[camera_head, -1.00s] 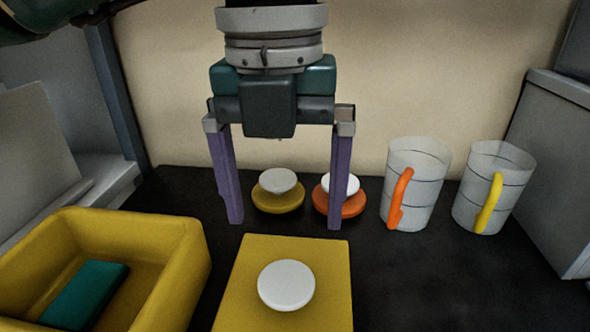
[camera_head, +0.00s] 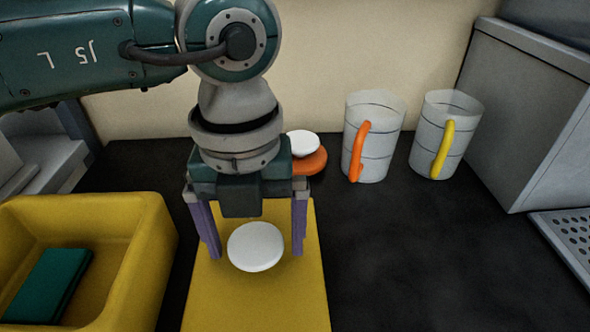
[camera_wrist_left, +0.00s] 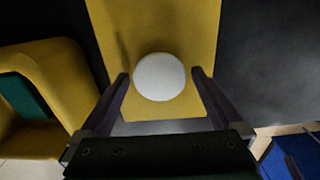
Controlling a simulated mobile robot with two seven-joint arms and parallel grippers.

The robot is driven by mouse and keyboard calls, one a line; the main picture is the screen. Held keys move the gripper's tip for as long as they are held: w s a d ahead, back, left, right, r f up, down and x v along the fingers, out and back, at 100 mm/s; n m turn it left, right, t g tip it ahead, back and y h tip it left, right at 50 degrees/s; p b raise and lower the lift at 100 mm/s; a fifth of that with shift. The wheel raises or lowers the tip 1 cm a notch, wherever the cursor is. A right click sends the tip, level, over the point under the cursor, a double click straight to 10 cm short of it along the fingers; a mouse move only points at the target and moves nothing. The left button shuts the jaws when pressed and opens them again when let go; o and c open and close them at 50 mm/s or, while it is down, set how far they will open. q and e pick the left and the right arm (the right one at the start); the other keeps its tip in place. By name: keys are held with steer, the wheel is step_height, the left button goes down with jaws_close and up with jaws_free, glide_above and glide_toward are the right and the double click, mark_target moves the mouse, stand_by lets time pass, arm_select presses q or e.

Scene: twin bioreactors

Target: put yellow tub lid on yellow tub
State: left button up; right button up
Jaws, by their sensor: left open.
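The yellow tub lid (camera_head: 250,305) is a flat yellow plate with a round white knob (camera_head: 256,247), lying on the black worktop. It also shows in the left wrist view (camera_wrist_left: 185,25). The yellow tub (camera_head: 150,235) stands open to the left of the lid, with a teal block (camera_head: 48,285) inside. My left gripper (camera_head: 256,252) points down over the lid, open. Its purple fingers are on either side of the knob, with gaps visible in the left wrist view (camera_wrist_left: 160,74). Whether the fingertips touch the plate cannot be told. My right gripper is not in view.
An orange disc with a white knob (camera_head: 303,143) sits behind my left gripper. Two clear mugs, one with an orange handle (camera_head: 373,140) and one with a yellow handle (camera_head: 445,135), stand at the back. A grey box (camera_head: 530,110) is at right. The worktop right of the lid is clear.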

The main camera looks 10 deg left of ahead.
arm_select(q)
steer(key=shift+r, duration=0.1)
steer(key=c, duration=1.5)
steer(key=shift+r, duration=0.1)
